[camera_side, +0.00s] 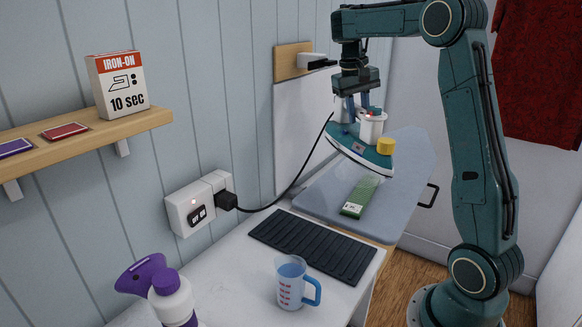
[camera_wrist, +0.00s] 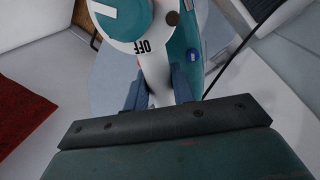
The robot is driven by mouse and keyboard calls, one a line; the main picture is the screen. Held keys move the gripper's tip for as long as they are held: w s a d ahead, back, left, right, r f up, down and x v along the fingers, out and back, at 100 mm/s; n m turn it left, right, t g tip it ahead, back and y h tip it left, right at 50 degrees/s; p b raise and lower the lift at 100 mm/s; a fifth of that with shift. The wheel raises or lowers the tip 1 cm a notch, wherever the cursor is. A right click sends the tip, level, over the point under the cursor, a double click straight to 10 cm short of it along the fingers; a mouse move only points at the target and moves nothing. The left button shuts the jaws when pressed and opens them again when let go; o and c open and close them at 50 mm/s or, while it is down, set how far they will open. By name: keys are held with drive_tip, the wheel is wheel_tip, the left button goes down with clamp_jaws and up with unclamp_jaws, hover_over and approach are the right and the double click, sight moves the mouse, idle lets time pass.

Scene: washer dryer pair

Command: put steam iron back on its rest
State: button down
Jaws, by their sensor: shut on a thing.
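The teal and white steam iron (camera_side: 364,146) is held in the air above the ironing board (camera_side: 409,162), its soleplate tilted. My gripper (camera_side: 361,101) is shut on the iron from above. In the wrist view the iron (camera_wrist: 153,60) shows close up between my fingers (camera_wrist: 160,88), with a dial marked OFF on top. A black ribbed mat (camera_side: 312,246), which looks like the rest, lies empty on the white counter (camera_side: 237,272). The iron's black cord runs to a plug in the wall socket (camera_side: 200,203).
A green patterned piece (camera_side: 362,193) lies on the board below the iron. A measuring jug (camera_side: 291,283) with a blue handle stands in front of the mat. A purple and white bottle (camera_side: 172,296) is at the front left. A wall shelf (camera_side: 92,140) holds an iron-on box (camera_side: 118,86).

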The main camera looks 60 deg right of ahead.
drive_tip(key=w+a+r+n, duration=0.1)
drive_tip(key=a+n, duration=0.1)
drive_tip(key=a, duration=0.5)
drive_tip(key=w+a+r+n+t, duration=0.1)
drive_tip(key=w+a+n, duration=0.1)
drive_tip(key=a, duration=0.5)
drive_tip(key=w+a+r+n, duration=0.1)
drive_tip(key=a+n, duration=0.2)
drive_tip(key=a, duration=0.4)
drive_tip(key=shift+w+a+r+n, duration=0.15)
drive_tip(key=shift+n, duration=0.25)
wheel_tip(320, 180, down, 8)
idle(0.9)
wheel_tip(320, 180, down, 10)
drive_tip(key=shift+f, duration=0.2)
idle(1.6)
drive_tip(key=shift+f, duration=0.55)
idle(1.4)
